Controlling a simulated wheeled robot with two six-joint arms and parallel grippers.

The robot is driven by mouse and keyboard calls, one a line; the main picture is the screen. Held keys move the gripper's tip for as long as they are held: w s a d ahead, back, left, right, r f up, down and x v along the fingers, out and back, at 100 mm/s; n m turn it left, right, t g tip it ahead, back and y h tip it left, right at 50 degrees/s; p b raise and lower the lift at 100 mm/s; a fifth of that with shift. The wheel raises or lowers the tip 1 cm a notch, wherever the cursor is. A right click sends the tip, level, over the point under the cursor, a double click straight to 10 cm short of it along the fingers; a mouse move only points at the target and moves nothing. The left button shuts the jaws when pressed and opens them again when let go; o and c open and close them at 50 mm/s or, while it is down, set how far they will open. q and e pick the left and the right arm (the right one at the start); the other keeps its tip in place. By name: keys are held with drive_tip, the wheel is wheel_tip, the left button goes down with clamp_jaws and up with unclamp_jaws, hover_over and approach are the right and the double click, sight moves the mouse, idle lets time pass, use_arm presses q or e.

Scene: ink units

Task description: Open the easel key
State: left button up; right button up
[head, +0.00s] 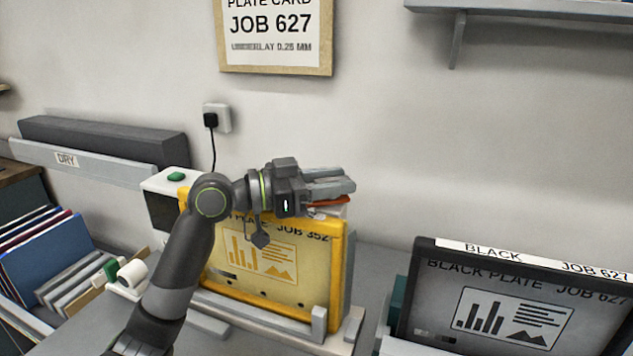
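A yellow-framed plate (262,285) marked JOB 352 stands upright on a grey easel-like stand (250,318). At its top right corner is a small red-orange piece (328,201) with a pale part under it. It may be the easel key, mostly hidden by my gripper. My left gripper (340,183) points right, with its grey fingers right above this piece. I cannot tell whether they touch it or how far apart they are. A dark grey tag-like shape (260,238) hangs in front of the plate's upper edge. My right gripper is out of view.
A black-framed plate (515,315) marked JOB 627 stands at the right. A white box with a green button (176,177) is behind my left arm. A rack of folders (45,250) and a white roll (132,272) are at the left. A JOB 627 card (275,48) hangs on the wall.

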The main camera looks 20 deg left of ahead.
use_arm(q)
drive_tip(key=shift+a, duration=0.1)
drive_tip(key=shift+s+a+f+b, duration=0.15)
drive_tip(key=shift+s+a+b, duration=0.2)
drive_tip(key=shift+a, duration=0.2)
drive_tip(key=b+v, duration=0.7)
drive_tip(key=v, duration=0.8)
drive_tip(key=shift+s+a+b, duration=0.25)
drive_tip(key=shift+a+b, duration=0.05)
